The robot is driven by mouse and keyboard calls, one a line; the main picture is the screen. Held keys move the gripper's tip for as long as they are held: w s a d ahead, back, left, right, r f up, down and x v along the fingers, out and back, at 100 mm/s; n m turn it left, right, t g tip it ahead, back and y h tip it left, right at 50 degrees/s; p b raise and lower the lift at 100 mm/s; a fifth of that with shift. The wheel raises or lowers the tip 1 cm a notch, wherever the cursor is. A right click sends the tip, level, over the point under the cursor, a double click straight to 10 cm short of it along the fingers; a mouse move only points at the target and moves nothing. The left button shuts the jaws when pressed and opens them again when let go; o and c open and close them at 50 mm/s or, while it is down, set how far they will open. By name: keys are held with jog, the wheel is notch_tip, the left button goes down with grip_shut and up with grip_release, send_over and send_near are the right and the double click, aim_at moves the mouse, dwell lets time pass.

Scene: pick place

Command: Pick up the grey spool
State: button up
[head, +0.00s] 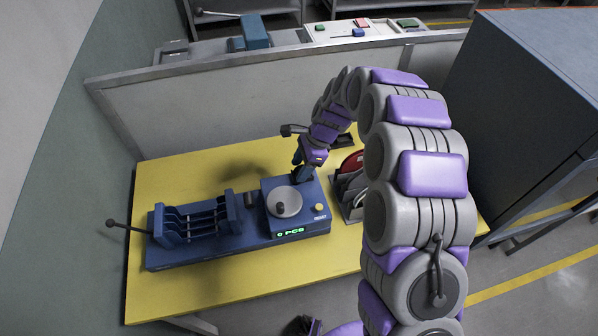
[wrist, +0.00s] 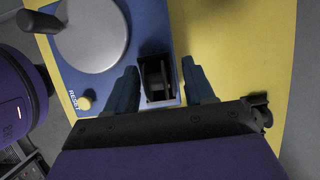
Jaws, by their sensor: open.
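In the wrist view, a dark, narrow recess (wrist: 158,97) opens in the edge of the blue counting machine (wrist: 150,22). A dark grey rounded thing (wrist: 156,72) sits inside it; it may be the grey spool, but shadow keeps me from being sure. My gripper (wrist: 159,67) is open, with one blue-green finger on each side of the recess and nothing held. In the head view, my gripper (head: 303,166) is low at the back right of the machine (head: 295,230), and my arm hides part of that area.
A blue rack with rods (head: 195,222) and a black-knobbed lever stands on the left of the yellow table (head: 240,290). A grey holder (head: 349,190) with a red disc (head: 352,162) stands to the right, partly behind my arm. A low partition (head: 230,95) closes the back.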

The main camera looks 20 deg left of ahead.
jog(key=shift+d+r, duration=0.25)
jog(key=shift+d, duration=0.6)
jog(key=c, duration=0.5)
jog(key=shift+a, duration=0.1)
jog(key=c, duration=0.3)
jog(key=shift+a, duration=0.25)
grip_shut()
